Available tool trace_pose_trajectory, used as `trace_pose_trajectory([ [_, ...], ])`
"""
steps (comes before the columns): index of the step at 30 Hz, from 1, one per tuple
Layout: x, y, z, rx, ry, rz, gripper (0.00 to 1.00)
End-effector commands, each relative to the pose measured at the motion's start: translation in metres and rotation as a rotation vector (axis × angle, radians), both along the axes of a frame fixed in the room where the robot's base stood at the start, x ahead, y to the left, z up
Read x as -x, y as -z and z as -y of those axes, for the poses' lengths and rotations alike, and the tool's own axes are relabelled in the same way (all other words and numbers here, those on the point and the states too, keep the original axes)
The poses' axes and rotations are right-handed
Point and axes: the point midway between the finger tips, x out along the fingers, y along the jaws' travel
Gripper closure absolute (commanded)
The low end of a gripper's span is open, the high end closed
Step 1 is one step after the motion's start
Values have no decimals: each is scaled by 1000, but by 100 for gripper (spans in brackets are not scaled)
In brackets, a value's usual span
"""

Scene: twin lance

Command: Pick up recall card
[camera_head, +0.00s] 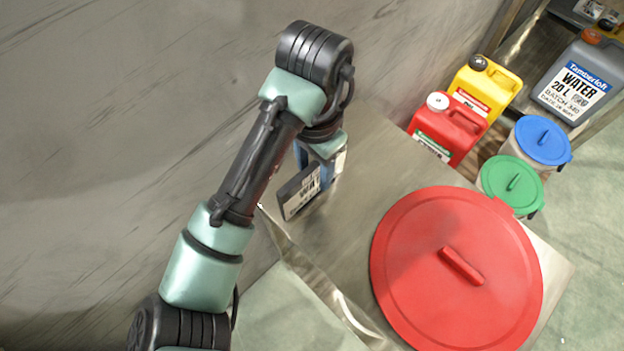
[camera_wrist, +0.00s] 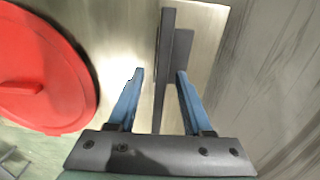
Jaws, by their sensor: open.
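The recall card (camera_head: 298,196) stands upright on the metal table, a dark-edged panel with a white label whose lettering is partly hidden. In the wrist view the card (camera_wrist: 164,55) is seen nearly edge-on, as a long dark strip running between my fingers. My gripper (camera_wrist: 160,74) is open, with one blue finger on each side of the card and a gap visible on both sides. In the head view my gripper (camera_head: 315,168) is down at the card, and one finger covers part of its label.
A large red lid (camera_head: 420,240) covers much of the metal table (camera_head: 375,160) to the right. Red (camera_head: 447,128) and yellow (camera_head: 485,88) jugs, green (camera_head: 512,182) and blue (camera_head: 542,140) lidded tubs and a grey water can (camera_head: 575,80) stand beyond. A grey wall is close to the left.

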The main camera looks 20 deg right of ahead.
Motion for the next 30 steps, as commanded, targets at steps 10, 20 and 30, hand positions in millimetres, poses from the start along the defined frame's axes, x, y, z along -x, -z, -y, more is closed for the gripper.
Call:
trace_pose_trajectory([
  [10,0,16,0,0,0,2,50],
  [20,0,16,0,-1,0,2,100],
  [30,0,15,0,0,0,2,100],
])
